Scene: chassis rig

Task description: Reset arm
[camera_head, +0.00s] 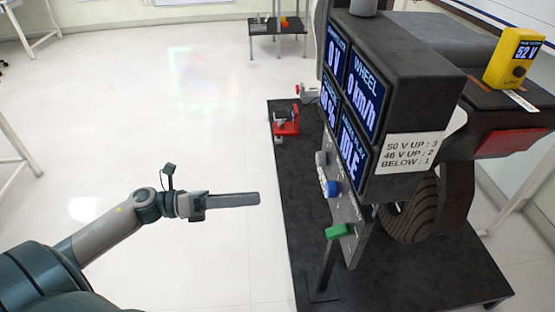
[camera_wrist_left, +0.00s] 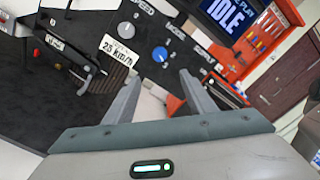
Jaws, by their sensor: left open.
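My left gripper (camera_head: 258,199) points right in the head view, over the white floor and left of the chassis rig (camera_head: 420,60). It is apart from the rig, with nothing seen held. In the left wrist view its two fingers (camera_wrist_left: 160,82) are spread with an empty gap. Beyond them is the control panel, with a blue knob (camera_wrist_left: 160,54) and a "23 km/h" label (camera_wrist_left: 120,50). The head view also shows the blue knob (camera_head: 332,189), with a green knob (camera_head: 337,231) below it. My right gripper is out of view.
The rig stands on a black platform (camera_head: 300,230). A red device (camera_head: 286,122) sits at its far left corner. Screens (camera_head: 352,150) read "0 km/h" and "IDLE". A yellow meter (camera_head: 514,58) reads 52 V. The floor (camera_head: 150,110) around my left arm is clear.

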